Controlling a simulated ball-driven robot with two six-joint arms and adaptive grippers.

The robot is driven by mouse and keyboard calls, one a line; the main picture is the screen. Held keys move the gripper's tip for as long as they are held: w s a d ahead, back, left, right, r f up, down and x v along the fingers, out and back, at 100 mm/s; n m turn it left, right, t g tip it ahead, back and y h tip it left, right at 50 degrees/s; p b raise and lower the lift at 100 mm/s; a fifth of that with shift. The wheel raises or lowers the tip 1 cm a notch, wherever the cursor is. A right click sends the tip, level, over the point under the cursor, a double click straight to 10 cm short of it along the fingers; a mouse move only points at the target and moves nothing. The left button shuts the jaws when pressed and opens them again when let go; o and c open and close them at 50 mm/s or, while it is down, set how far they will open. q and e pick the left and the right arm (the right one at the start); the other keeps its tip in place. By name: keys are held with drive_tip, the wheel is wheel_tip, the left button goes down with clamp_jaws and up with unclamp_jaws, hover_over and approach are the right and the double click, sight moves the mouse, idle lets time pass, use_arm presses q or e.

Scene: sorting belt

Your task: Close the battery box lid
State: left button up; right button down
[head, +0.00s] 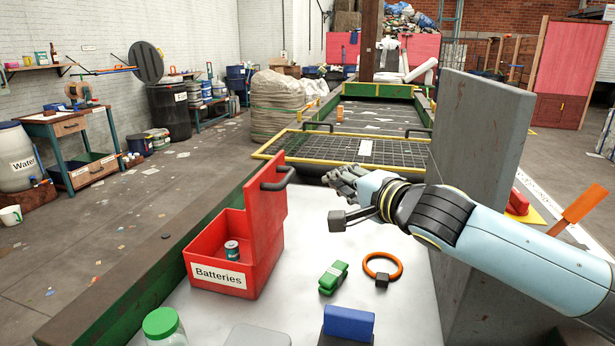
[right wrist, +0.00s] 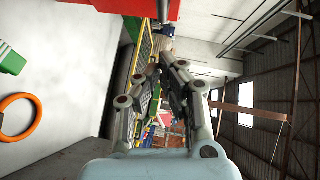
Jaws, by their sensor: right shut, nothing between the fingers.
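The red battery box (head: 264,262), labelled "Batteries", stands on the pale worktop left of centre in the head view. Its red lid (head: 264,222) stands upright, open, at the box's right rear side, with a dark handle (head: 284,177) near its top. One green-ended battery (head: 232,250) shows inside. My right gripper (head: 340,180) is shut and empty, to the right of the lid handle and apart from it. Its fingers (right wrist: 162,72) also show in the right wrist view, with a red part, probably the lid or box, at the top edge. My left gripper is out of view.
A green object (head: 333,277), an orange ring (head: 383,269) and a blue block (head: 348,322) lie right of the box. A green-capped jar (head: 162,325) is in front. A grey upright slab (head: 480,145) stands close behind my right arm. The belt grid lies beyond.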

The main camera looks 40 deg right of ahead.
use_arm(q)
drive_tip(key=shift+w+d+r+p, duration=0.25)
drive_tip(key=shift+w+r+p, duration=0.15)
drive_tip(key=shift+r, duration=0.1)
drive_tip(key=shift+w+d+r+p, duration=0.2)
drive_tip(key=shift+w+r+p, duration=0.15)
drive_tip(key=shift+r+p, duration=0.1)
use_arm(e)
drive_tip(key=w+a+f, duration=0.1)
drive_tip(key=w+a, duration=0.1)
drive_tip(key=w, duration=0.5)
drive_tip(key=shift+f, duration=0.25)
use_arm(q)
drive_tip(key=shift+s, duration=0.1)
use_arm(e)
drive_tip(key=shift+a, duration=0.15)
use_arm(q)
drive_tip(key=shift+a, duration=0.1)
use_arm(e)
drive_tip(key=shift+w, duration=0.1)
